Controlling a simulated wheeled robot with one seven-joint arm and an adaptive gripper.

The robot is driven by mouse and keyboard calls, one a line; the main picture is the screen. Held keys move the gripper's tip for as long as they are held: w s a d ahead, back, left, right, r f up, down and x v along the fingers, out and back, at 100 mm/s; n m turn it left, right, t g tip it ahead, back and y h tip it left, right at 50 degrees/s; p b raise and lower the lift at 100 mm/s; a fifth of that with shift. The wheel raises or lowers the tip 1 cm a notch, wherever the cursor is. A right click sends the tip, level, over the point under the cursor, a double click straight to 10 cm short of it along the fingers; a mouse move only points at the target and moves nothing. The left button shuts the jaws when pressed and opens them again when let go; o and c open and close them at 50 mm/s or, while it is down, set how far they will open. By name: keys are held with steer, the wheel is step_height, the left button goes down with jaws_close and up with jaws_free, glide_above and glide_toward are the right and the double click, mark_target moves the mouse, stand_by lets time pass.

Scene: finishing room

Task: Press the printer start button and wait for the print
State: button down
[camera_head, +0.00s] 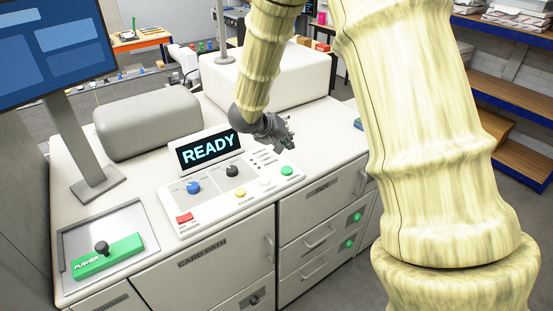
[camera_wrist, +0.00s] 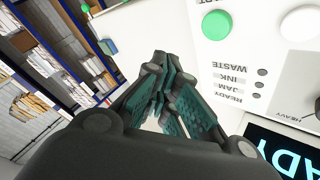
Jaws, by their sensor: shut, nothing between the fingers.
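The printer (camera_head: 130,175) is a large white machine with a sloped control panel (camera_head: 215,205). Its display (camera_head: 208,150) reads READY. The panel carries a green button (camera_head: 287,170) at its right end, a white button (camera_head: 265,181), a yellow button (camera_head: 240,193), a red switch (camera_head: 185,218), a blue knob (camera_head: 193,187) and a black knob (camera_head: 232,171). My gripper (camera_head: 287,140) is shut and empty above the printer top, behind the green button and apart from it. In the wrist view the fingers (camera_wrist: 165,90) are closed together, with the green button (camera_wrist: 216,25) beyond them to the upper right.
A green pusher (camera_head: 108,257) with a black knob lies in a recessed tray at the left. A monitor (camera_head: 55,50) on a stand and a rounded grey cover (camera_head: 148,122) stand behind the panel. Blue shelves (camera_head: 510,95) are at the right.

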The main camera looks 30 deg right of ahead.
steer(key=r, duration=0.1)
steer(key=b, duration=0.7)
glide_above(284, 168)
step_height(284, 168, down, 6)
steer(key=shift+r, duration=0.1)
steer(key=shift+d+f, duration=0.1)
steer(key=shift+f, duration=1.15)
steer(key=shift+f+p, duration=0.65)
steer(key=shift+f, duration=0.1)
stand_by(1.6)
steer(key=shift+r, duration=0.1)
steer(key=shift+r+p, duration=0.7)
steer(key=shift+p, duration=0.5)
